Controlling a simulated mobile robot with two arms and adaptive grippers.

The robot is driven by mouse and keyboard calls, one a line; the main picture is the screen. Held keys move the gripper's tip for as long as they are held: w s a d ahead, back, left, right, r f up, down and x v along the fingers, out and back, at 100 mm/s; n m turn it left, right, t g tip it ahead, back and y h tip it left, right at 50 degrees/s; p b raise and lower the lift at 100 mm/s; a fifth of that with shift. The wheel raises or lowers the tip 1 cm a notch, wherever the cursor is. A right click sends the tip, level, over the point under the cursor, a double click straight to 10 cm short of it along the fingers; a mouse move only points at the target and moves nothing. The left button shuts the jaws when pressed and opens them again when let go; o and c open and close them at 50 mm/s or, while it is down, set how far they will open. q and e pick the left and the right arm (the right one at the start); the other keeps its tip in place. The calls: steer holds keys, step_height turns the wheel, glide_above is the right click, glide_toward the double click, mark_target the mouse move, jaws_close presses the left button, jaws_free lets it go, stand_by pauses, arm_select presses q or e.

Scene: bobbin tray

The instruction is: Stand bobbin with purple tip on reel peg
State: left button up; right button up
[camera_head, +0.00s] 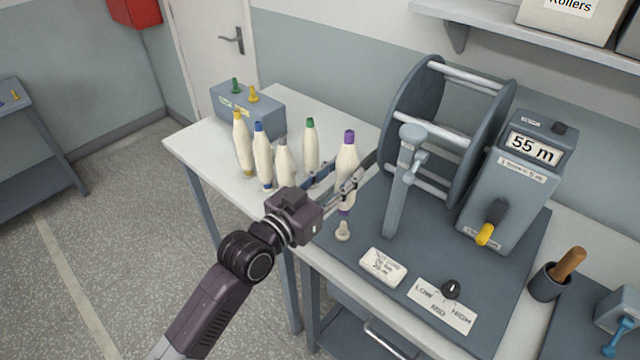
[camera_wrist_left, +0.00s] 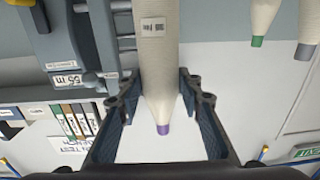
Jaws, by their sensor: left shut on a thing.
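The bobbin with the purple tip (camera_head: 347,162) is cream and stands nearly upright in the grip of my left gripper (camera_head: 340,178). Its purple tip is up and a purple band shows at its lower end. In the left wrist view the bobbin (camera_wrist_left: 158,60) runs between the two fingers (camera_wrist_left: 160,88), tip toward the camera. A small pale peg (camera_head: 343,231) stands at the left edge of the grey reel base (camera_head: 345,255), just under the bobbin's lower end. I cannot tell whether they touch. My right gripper is not in view.
Several other bobbins, tipped yellow, blue, grey (camera_head: 284,160) and green (camera_head: 311,145), stand left on the white table (camera_head: 190,143). The reel (camera_head: 397,105), its post (camera_head: 401,190) and the meter box (camera_head: 512,175) stand to the right. A label block (camera_head: 383,267) lies in front.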

mark_target(339, 185)
arm_select(q)
steer(key=shift+w+d+r, duration=0.1)
steer(key=shift+w+r, duration=0.15)
steer(key=shift+r, duration=0.05)
steer(key=shift+f, duration=0.1)
step_height(339, 185, down, 3)
steer(key=b, duration=0.3)
steer(key=shift+f, duration=0.2)
steer(key=shift+f+b, duration=0.25)
steer(key=shift+b, duration=0.25)
steer(key=shift+f, duration=0.15)
